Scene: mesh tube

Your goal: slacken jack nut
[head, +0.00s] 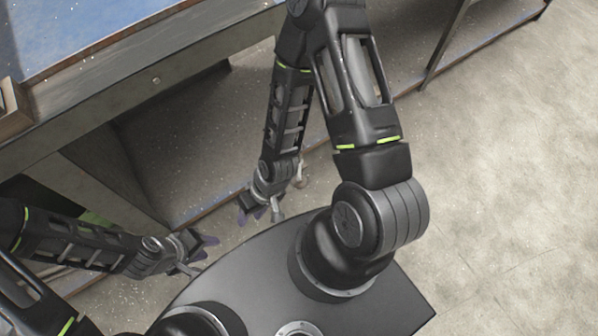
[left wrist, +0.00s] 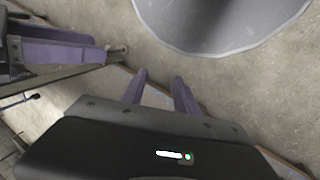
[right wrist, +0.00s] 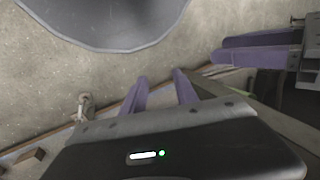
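No jack nut can be made out in any view. My left gripper (head: 197,254) is low at the left, in front of the bench, with its purple fingers apart and empty. My right gripper (head: 261,208) hangs low near the middle, also open and empty. In the right wrist view its fingers (right wrist: 160,92) are apart. A small pale metal fitting (right wrist: 84,106) shows left of them; I cannot tell what it is.
A workbench with a worn blue top (head: 70,35) stands at the upper left, with a brown block (head: 14,108) on its edge. A lower shelf (head: 190,150) lies beneath it. The concrete floor (head: 510,190) at the right is clear.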

